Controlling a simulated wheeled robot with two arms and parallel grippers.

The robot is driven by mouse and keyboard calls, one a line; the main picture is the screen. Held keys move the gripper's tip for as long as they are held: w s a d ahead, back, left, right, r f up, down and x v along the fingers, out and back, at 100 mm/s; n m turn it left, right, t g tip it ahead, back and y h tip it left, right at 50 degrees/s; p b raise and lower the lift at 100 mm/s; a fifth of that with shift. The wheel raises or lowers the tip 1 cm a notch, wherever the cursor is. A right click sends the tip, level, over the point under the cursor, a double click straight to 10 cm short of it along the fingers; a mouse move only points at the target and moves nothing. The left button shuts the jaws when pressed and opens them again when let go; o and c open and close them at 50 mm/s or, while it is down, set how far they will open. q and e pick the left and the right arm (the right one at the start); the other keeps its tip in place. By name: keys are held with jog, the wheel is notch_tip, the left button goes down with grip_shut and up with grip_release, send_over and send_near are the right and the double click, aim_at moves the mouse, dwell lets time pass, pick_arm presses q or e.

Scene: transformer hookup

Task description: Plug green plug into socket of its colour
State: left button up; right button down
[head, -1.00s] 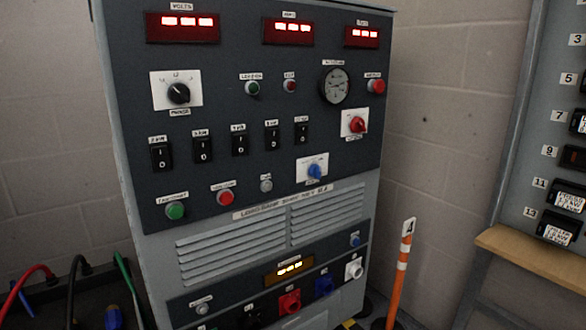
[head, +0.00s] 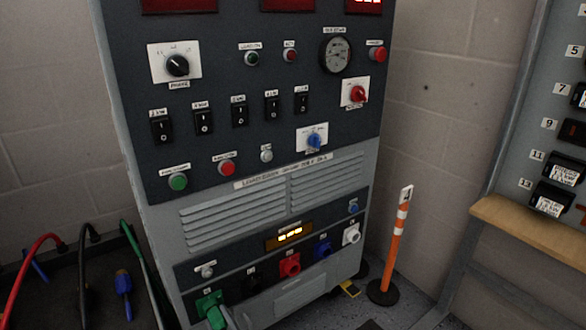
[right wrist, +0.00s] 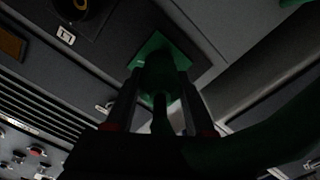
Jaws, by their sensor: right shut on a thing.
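The green socket (head: 207,301) is at the lower left of the cabinet's bottom row. The green plug (head: 216,318) is right at it, at the bottom edge of the head view. In the right wrist view, the fingers of my right gripper (right wrist: 158,76) are shut on the green plug (right wrist: 160,80). The plug's front meets the green socket plate (right wrist: 193,60), lined up with it. How deep the plug sits is hidden. The green cable (right wrist: 285,130) curves away to the right. My left gripper is out of view.
Black, red (head: 289,265), blue (head: 323,248) and white (head: 352,234) sockets continue the row. Red, black and green cables and a blue plug (head: 123,283) are at the left. An orange post (head: 396,255) stands right of the cabinet.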

jog(key=shift+m+p, duration=0.9)
jog(key=shift+m, duration=0.3)
jog(key=shift+r, duration=0.1)
